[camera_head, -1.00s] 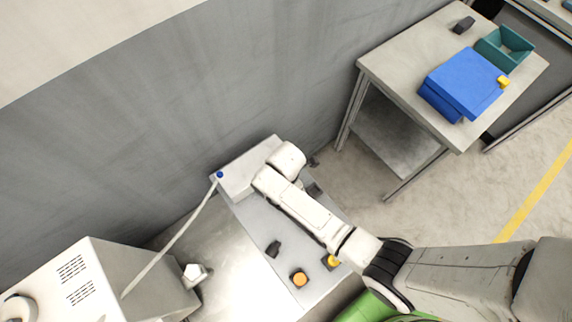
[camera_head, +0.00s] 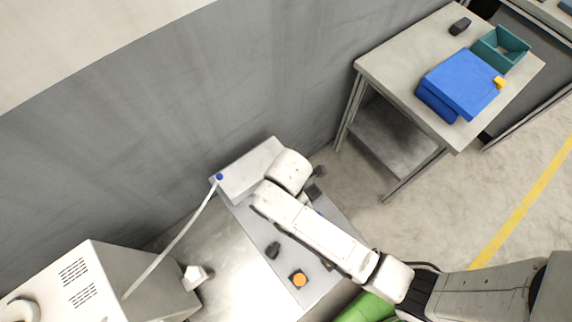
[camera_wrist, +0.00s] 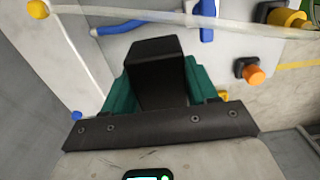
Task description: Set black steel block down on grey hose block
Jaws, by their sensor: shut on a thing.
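My gripper (camera_wrist: 158,88) shows in the wrist view with its teal fingers shut on the black steel block (camera_wrist: 153,62). The block stands up between the fingers and hides part of the scene behind it. In the head view my white arm reaches over the grey bench panel (camera_head: 286,240), and the dark end of my gripper (camera_head: 319,172) is partly visible beyond the wrist. I cannot clearly make out the grey hose block; it may be hidden by my arm or the held block.
A dark block (camera_head: 273,250) and an orange knob (camera_head: 299,279) stand on the panel. A white box (camera_head: 248,168) with a blue-tipped pale hose is beside my arm. A blue valve handle (camera_wrist: 206,20) shows in the wrist view. A side table holds a blue case (camera_head: 462,82).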

